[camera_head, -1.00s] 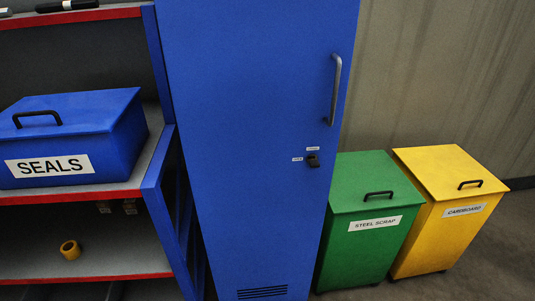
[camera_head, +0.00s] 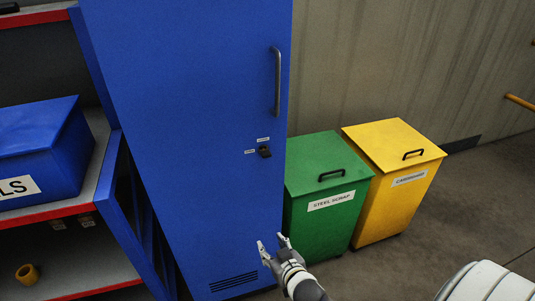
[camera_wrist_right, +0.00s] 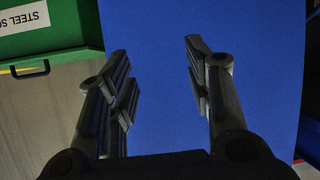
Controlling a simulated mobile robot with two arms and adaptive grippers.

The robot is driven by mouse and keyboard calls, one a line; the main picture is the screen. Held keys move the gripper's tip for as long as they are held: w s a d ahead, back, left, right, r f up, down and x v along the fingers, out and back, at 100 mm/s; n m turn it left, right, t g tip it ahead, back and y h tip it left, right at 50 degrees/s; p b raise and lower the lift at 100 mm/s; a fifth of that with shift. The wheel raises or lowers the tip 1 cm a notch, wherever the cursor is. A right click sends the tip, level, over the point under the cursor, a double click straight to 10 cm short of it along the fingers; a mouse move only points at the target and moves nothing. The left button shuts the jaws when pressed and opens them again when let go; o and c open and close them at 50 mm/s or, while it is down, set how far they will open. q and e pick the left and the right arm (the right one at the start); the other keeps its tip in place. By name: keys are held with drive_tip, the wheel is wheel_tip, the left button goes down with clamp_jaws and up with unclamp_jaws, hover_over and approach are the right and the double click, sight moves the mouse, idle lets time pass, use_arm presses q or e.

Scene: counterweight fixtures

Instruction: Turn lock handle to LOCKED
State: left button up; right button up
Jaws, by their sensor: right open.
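The black lock handle (camera_head: 264,152) is a small knob on the blue locker door, below and left of the long grey door pull (camera_head: 277,82). Two small white labels sit by it, one above and one to its left; their text is too small to read. My right gripper (camera_head: 272,243) is low in the head view, in front of the locker's lower part, well below the lock handle. In the right wrist view its two fingers (camera_wrist_right: 160,75) are apart with nothing between them, facing the blue door (camera_wrist_right: 158,110). My left gripper is not in view.
A green STEEL SCRAP bin (camera_head: 325,180) stands right of the locker, with a yellow CARDBOARD bin (camera_head: 390,185) beside it. Blue shelving (camera_head: 100,190) with a blue box (camera_head: 40,150) stands on the left. Floor is clear at the right.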

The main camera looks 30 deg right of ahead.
wheel_tip(320, 180, up, 14)
drive_tip(key=w+d+f+t+h, duration=0.1)
drive_tip(key=w+d+t, duration=0.1)
drive_tip(key=t, duration=0.1)
drive_tip(key=m+t+h, duration=0.1)
drive_tip(key=m+t, duration=0.1)
approach(267, 157)
drive_tip(key=p+x, duration=0.2)
drive_tip(key=x, duration=0.8)
drive_tip(key=shift+p, duration=0.35)
drive_tip(key=shift+s, duration=0.1)
drive_tip(key=c, duration=1)
